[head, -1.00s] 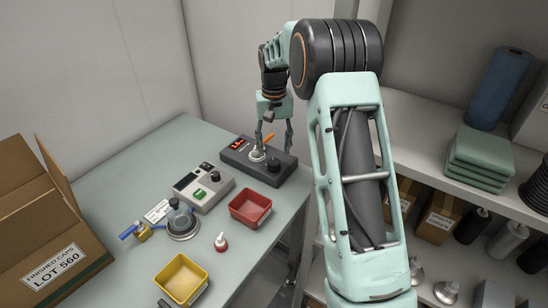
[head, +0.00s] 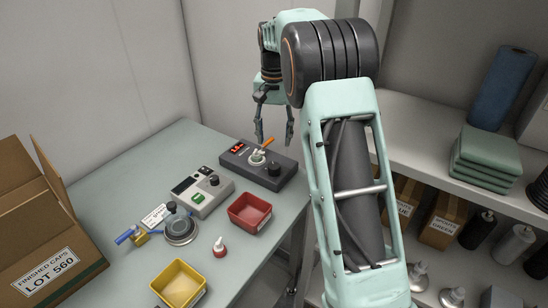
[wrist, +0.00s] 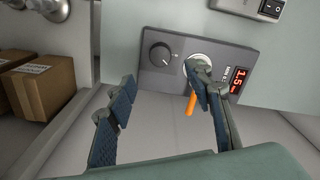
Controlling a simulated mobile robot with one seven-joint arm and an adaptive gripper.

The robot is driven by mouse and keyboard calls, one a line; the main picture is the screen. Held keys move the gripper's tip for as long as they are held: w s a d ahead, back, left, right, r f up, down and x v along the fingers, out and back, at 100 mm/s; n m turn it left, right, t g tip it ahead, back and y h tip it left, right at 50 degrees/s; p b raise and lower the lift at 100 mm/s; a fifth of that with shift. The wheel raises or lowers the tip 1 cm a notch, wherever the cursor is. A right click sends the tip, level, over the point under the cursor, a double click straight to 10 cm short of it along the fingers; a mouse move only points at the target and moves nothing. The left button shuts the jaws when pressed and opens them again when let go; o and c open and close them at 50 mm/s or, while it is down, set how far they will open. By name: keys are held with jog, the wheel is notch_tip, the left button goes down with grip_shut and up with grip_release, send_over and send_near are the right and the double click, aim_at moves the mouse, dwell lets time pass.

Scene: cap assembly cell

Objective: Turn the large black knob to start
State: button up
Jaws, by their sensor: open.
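The large black knob (head: 275,169) sits on the right part of a dark grey box (head: 236,160) with a red lit display. In the wrist view the knob (wrist: 159,53) shows left of a round metal seat (wrist: 203,58), which my right finger partly hides. My gripper (head: 274,142) is open and empty above the box, apart from the knob. In the wrist view its fingers (wrist: 160,76) are spread wide. An orange stick (head: 268,143) shows by the metal seat, below the fingers.
A light grey device (head: 205,205) with a smaller black knob and green button stands beside the box. Shelving stands at right.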

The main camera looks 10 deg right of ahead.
aim_at(274, 166)
jog(key=shift+m, duration=0.7)
notch_tip(274, 166, down, 11)
jog(key=shift+f, duration=0.1)
jog(key=c, duration=1.2)
